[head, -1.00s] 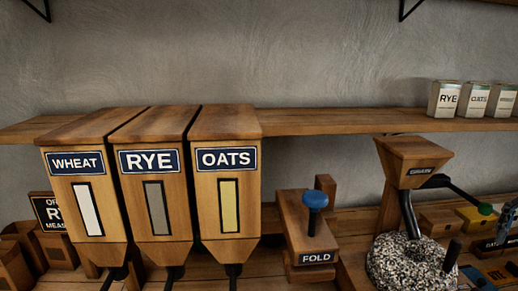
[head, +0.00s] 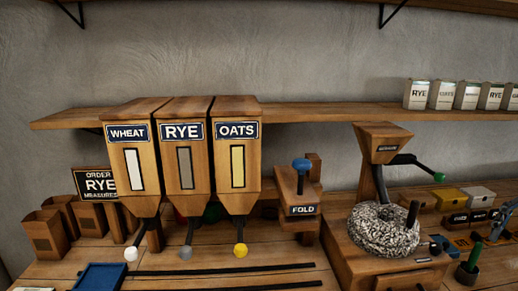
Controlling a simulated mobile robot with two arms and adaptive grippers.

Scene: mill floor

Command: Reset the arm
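Neither of my grippers can be made out in the head view. No arm of mine is clearly in the picture. A black lever arm with a green knob (head: 439,177) sticks out to the right from the wooden grain hopper (head: 384,142). Below the hopper is a round speckled millstone (head: 384,230) with a dark upright handle.
Bins marked WHEAT (head: 128,150), RYE (head: 183,150) and OATS (head: 237,150) stand above the bench. An order sign (head: 98,183) reads RYE. A blue tray (head: 101,277) lies at front left. A grey-blue item (head: 501,222) at the right edge is unclear. Packets (head: 417,94) line the shelf.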

